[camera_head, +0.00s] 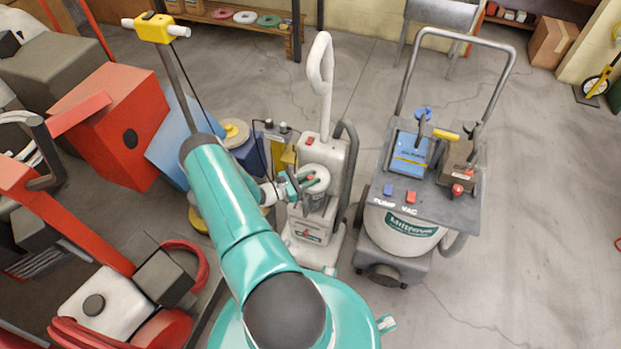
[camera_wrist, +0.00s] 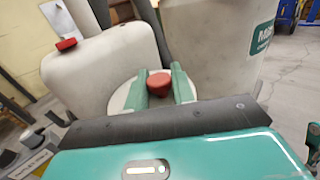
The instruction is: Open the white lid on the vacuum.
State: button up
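The white upright vacuum (camera_head: 322,165) stands in the middle of the head view, with a tall looped handle. On its front is a round white lid (camera_head: 315,184) with a red knob (camera_head: 310,178). The lid looks closed. In the wrist view the white lid (camera_wrist: 121,98) is partly hidden behind my gripper, and the red knob (camera_wrist: 160,83) shows between the fingers. My gripper (camera_head: 305,182) is at the lid, its two green fingers on either side of the knob; they also show in the wrist view (camera_wrist: 160,90). I cannot tell whether they press on the knob.
A grey cart-like vacuum (camera_head: 400,225) with a push handle stands close at the right. A blue-and-yellow machine (camera_head: 245,150) stands close at the left. Red machines (camera_head: 115,115) crowd the far left. Bare concrete floor (camera_head: 540,190) lies open at the right.

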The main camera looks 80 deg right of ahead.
aim_at(312, 169)
grip_shut()
jog(key=shift+r, duration=0.1)
jog(key=shift+d+r+n+t+y, duration=0.35)
jog(key=shift+r+n+t+y, duration=0.2)
jog(key=shift+r+n, duration=0.2)
jog(key=shift+d+r+n+t+y, duration=0.45)
jog(key=shift+d+r+n+y, duration=0.2)
jog(key=shift+r+y, duration=0.15)
jog(key=shift+s+d+r+n+t+y, duration=0.1)
jog(key=shift+d+r+n+t+y, duration=0.55)
jog(key=shift+d+n+y, duration=0.4)
jog(key=shift+d+r, duration=0.35)
jog(key=shift+d, duration=0.15)
